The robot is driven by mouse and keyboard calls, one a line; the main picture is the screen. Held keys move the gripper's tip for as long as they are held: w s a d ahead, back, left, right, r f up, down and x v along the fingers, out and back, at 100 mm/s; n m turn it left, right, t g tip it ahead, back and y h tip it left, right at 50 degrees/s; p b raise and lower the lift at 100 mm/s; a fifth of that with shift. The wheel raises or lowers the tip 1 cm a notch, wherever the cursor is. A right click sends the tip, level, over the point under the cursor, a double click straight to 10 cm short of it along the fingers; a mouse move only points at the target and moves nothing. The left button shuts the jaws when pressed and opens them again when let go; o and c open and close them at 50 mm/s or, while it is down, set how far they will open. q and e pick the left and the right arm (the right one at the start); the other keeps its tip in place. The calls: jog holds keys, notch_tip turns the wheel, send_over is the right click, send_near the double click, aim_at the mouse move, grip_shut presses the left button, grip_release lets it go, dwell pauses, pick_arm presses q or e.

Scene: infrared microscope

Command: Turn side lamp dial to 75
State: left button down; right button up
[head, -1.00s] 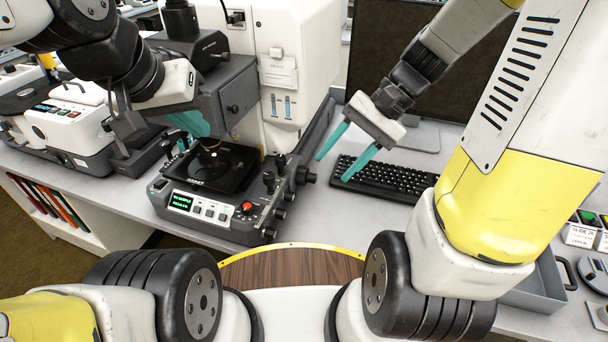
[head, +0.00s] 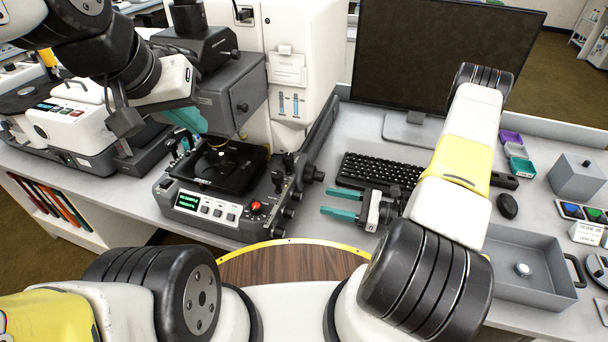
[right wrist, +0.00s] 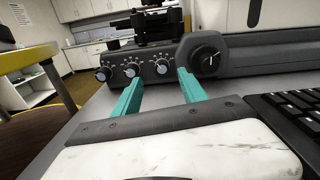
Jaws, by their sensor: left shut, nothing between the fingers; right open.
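The microscope (head: 205,203) stands at centre left in the head view, with several dark knobs on its right side. The right wrist view shows a row of small dials, with one dial (right wrist: 161,66) between my fingertips in the picture, and a larger knob (right wrist: 207,58) to its right. I cannot tell which is the side lamp dial or read its value. My right gripper (head: 327,201) is open and empty, fingers pointing at the side knobs and apart from them. My left gripper (head: 187,121) is shut and empty beside the microscope head, partly hidden by it.
A keyboard (head: 385,172) lies behind my right gripper, with a monitor (head: 440,55) at the back. A grey tray (head: 525,262) sits at the right. Bare table lies between the microscope and my right gripper.

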aim_at(301, 196)
jog(key=shift+f+m, duration=0.3)
jog(key=shift+f, duration=0.1)
jog(key=shift+w+a+f+t, duration=0.1)
jog(key=shift+a+t, duration=0.2)
jog(key=x, duration=0.7)
jog(key=shift+c, duration=0.4)
grip_shut()
